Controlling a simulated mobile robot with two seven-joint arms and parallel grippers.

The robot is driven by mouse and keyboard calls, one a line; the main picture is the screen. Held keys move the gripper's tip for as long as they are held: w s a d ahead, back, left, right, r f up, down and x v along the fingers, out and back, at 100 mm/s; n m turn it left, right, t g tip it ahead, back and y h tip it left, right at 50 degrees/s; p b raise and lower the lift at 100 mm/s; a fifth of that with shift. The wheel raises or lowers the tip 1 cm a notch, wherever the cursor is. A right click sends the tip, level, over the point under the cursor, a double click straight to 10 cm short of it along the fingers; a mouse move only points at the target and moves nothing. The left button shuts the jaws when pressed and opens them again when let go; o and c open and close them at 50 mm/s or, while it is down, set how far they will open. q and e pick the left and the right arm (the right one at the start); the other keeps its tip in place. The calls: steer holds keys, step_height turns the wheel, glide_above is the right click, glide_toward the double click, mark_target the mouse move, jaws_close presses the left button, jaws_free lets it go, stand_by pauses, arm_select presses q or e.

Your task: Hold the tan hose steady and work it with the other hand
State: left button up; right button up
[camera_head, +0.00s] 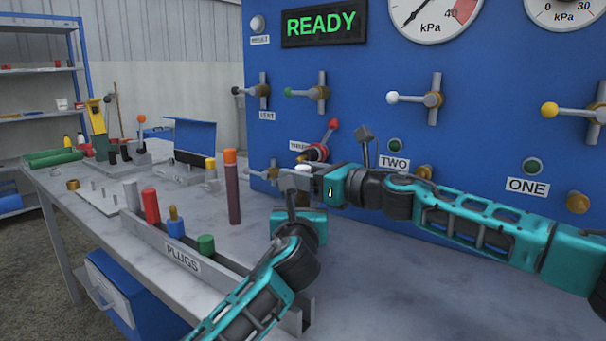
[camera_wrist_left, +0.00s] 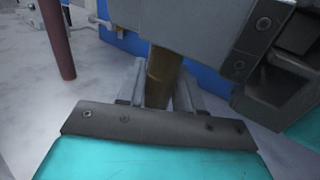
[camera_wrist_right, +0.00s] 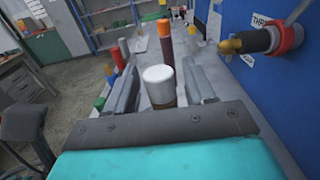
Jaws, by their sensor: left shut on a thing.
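The tan hose (camera_wrist_left: 162,75) stands upright in the left wrist view, with a white cap on top (camera_wrist_right: 158,74) that shows in the right wrist view. My left gripper (camera_head: 303,212) is shut on the hose, one finger on each side. My right gripper (camera_head: 304,178) is higher, at the white cap. In the right wrist view its fingers stand either side of the cap with a small gap at each side, so it is open around it. In the head view the arms hide most of the hose.
A maroon hose with an orange cap (camera_head: 232,192) stands close by on the left. The PLUGS rack (camera_head: 182,258) holds red, blue and green plugs. The blue panel (camera_head: 300,75) with valve levers rises just behind the grippers; the red lever (camera_head: 332,126) is near. The bench is clear at the lower right.

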mark_target(303, 167)
steer(key=c, duration=0.9)
steer(key=shift+r, duration=0.7)
steer(key=shift+r, duration=2.15)
steer(key=shift+r, duration=0.1)
steer(key=shift+r, duration=1.45)
arm_select(q)
steer(key=o, duration=1.1)
steer(key=shift+o, duration=0.2)
